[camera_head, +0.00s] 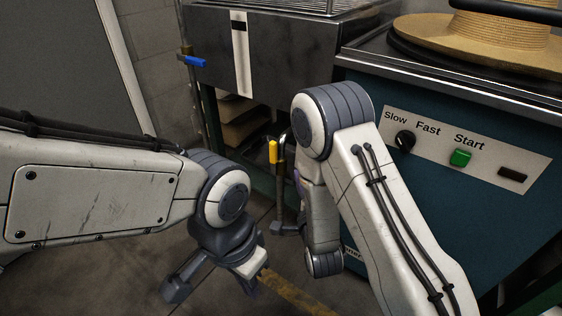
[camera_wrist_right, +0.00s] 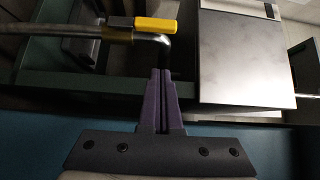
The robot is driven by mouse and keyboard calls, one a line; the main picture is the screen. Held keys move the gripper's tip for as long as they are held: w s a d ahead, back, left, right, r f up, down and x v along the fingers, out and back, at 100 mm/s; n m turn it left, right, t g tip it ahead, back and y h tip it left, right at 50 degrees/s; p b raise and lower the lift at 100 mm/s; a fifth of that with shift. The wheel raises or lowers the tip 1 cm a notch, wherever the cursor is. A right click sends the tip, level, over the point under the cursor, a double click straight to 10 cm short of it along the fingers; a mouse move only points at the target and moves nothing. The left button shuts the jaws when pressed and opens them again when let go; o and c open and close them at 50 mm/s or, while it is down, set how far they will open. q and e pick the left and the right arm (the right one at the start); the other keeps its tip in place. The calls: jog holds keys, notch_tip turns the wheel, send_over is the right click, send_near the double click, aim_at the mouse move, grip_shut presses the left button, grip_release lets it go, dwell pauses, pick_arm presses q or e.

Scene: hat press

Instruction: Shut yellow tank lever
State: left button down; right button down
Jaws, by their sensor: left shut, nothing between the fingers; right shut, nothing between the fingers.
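The yellow tank lever (camera_head: 272,151) stands upright beside a thin metal pipe (camera_head: 280,185) low between the machines. In the right wrist view the yellow lever (camera_wrist_right: 155,24) lies roughly parallel to the pipe (camera_wrist_right: 85,32), near the pipe's bend. My right gripper (camera_wrist_right: 162,74) is shut and empty, its purple fingertips just below the bend in that view; I cannot tell whether they touch it. In the head view my right arm mostly hides this gripper. My left gripper (camera_head: 250,282) hangs low over the floor, left of the pipe, its fingers hard to make out.
A blue lever (camera_head: 195,61) sits on another pipe at the upper left. The teal machine (camera_head: 450,215) with a control panel (camera_head: 430,140) and a straw hat (camera_head: 480,40) on top stands at the right. A grey metal unit (camera_head: 275,50) is behind. Floor shows at lower left.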

aim_at(274, 159)
jog(key=w+a+b, duration=0.1)
jog(key=w, duration=0.2)
jog(key=w+a+b, duration=0.1)
jog(key=w, duration=0.1)
jog(key=w+a+b, duration=0.1)
jog(key=w, duration=0.2)
jog(key=shift+w+a+f, duration=0.15)
jog(key=shift+w+a, duration=0.1)
jog(key=shift+w, duration=0.05)
jog(key=shift+w+a, duration=0.3)
jog(key=shift+a, duration=0.15)
